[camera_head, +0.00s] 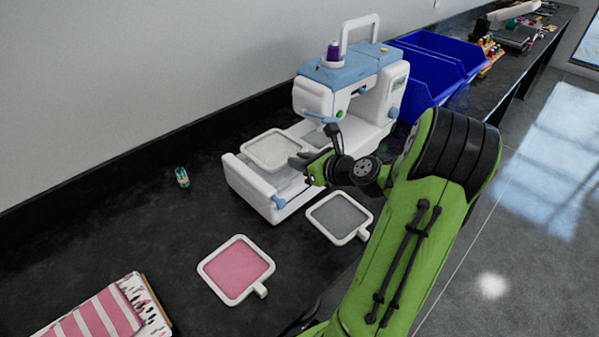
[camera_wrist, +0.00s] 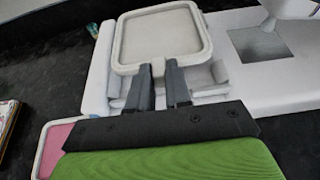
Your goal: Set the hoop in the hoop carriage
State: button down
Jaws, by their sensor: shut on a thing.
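A white hoop with pale cream fabric (camera_head: 272,149) is held over the hoop carriage (camera_head: 240,178) of the white and blue embroidery machine (camera_head: 330,90). My gripper (camera_head: 300,162) is shut on this hoop's handle. In the wrist view the hoop (camera_wrist: 161,35) lies ahead of the two dark fingers (camera_wrist: 159,75), and the carriage (camera_wrist: 97,80) shows beneath and beside it. The hoop looks nearly level. I cannot tell whether it touches the carriage.
A pink hoop (camera_head: 236,268) and a grey hoop (camera_head: 339,217) lie on the dark bench in front of the machine. A thread spool (camera_head: 182,177) stands left. Blue bins (camera_head: 430,65) stand behind right. Striped fabric (camera_head: 95,318) lies front left. Bench between spool and pink hoop is clear.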

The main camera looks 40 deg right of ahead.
jog(key=shift+f, duration=0.9)
jog(key=shift+r, duration=0.2)
jog(key=shift+f, duration=0.1)
jog(key=c, duration=1.1)
grip_release()
jog(key=shift+o, duration=0.2)
